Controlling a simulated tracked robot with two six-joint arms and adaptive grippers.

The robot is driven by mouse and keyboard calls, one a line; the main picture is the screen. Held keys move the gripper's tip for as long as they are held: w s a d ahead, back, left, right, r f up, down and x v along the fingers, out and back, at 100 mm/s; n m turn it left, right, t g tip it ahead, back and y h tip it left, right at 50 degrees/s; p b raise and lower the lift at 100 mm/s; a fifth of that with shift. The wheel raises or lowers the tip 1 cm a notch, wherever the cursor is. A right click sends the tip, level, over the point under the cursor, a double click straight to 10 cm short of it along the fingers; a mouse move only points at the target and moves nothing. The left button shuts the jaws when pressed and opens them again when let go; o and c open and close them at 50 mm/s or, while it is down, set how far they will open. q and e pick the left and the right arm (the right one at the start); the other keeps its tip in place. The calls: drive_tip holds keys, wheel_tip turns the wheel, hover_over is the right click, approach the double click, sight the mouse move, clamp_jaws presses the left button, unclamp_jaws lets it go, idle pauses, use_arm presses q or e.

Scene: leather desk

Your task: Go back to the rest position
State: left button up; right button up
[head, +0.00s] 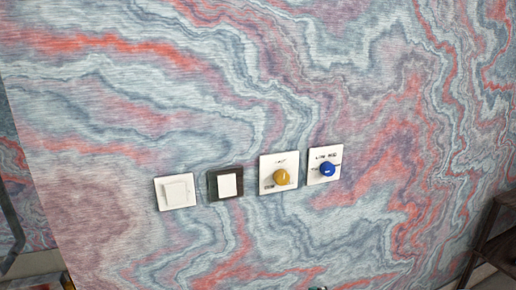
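Neither of my grippers can be made out in the head view. A marbled grey, blue and red panel (390,110) fills most of the picture. On it is a row of fittings: a white rocker switch (177,191), a switch with a dark frame and white rocker (226,184), a white plate with a yellow knob (281,177), and a white plate with a blue knob (327,169). Nothing touches them.
Dark furniture with a slanted leg (490,235) stands at the lower right. A dark bent bar (12,225) shows at the left edge. Small cut-off parts at the bottom edge are too little to identify. The space before the panel looks clear.

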drive_tip(key=s+a+f+m+g, duration=0.1)
drive_tip(key=s+f+m+g, duration=0.2)
drive_tip(key=s+f+m, duration=0.3)
drive_tip(key=s+a+f+m+g+h+p, duration=0.1)
drive_tip(key=s+f+m+g, duration=0.2)
drive_tip(key=s+m, duration=0.6)
drive_tip(key=s+a+f+m+g, duration=0.2)
drive_tip(key=s+f+m, duration=0.6)
drive_tip(key=s, duration=0.7)
drive_tip(key=shift+s+f+g+h+p, duration=0.25)
drive_tip(key=shift+f+g+h+p, duration=0.1)
drive_tip(key=shift+g, duration=0.15)
